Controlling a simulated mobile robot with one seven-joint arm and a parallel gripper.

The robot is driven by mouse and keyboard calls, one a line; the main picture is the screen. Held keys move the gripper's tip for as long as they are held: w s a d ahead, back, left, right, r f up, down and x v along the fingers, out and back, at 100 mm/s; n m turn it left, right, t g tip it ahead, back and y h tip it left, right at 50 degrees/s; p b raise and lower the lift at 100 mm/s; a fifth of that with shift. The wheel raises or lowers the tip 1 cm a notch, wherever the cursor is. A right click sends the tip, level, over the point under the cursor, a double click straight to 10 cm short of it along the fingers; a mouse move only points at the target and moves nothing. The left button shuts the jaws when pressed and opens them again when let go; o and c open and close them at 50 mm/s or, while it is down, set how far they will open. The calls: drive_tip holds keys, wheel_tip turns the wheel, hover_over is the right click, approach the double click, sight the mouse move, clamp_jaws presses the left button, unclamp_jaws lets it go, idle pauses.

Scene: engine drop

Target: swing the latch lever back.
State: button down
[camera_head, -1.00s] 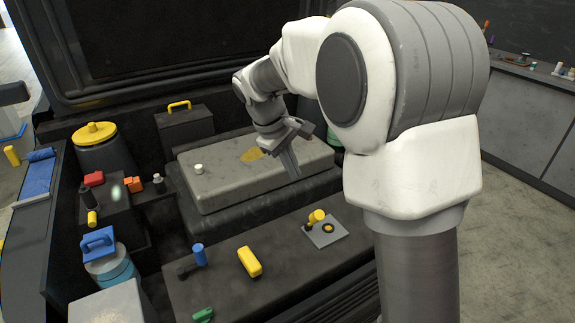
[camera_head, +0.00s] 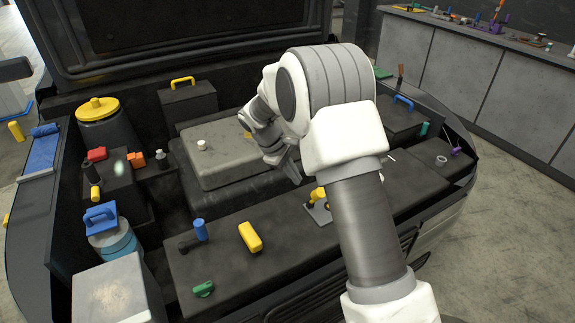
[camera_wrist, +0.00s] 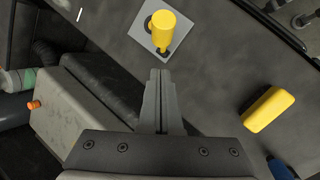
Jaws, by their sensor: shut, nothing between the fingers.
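A yellow-knobbed lever (camera_head: 318,194) stands on a small grey plate (camera_head: 321,215) on the black front ledge, partly hidden behind my arm. In the wrist view the yellow knob (camera_wrist: 163,30) and its dark arm lie over the plate (camera_wrist: 133,42), just ahead of my fingertips. My gripper (camera_wrist: 161,72) is shut and empty, with a small gap in the picture between its tips and the lever. In the head view my gripper (camera_head: 294,172) hangs above the ledge's back edge, just behind and left of the lever. No contact shows.
The grey engine cover (camera_head: 215,160) lies behind. The right of the ledge has a small ring (camera_head: 441,159).

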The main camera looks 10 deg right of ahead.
drive_tip(key=shift+s+d+f, duration=0.25)
drive_tip(key=shift+d+f, duration=0.05)
drive_tip(key=shift+d, duration=0.25)
drive_tip(key=shift+s+d+f, duration=0.3)
drive_tip(key=shift+d+f, duration=0.05)
drive_tip(key=shift+d, duration=0.25)
drive_tip(key=shift+s+d+f, duration=0.25)
drive_tip(key=shift+d+f, duration=0.05)
drive_tip(key=shift+d, duration=0.25)
drive_tip(key=shift+f+b, duration=0.1)
drive_tip(key=shift+b, duration=0.35)
drive_tip(key=shift+s+t+b, duration=0.3)
drive_tip(key=shift+b, duration=0.15)
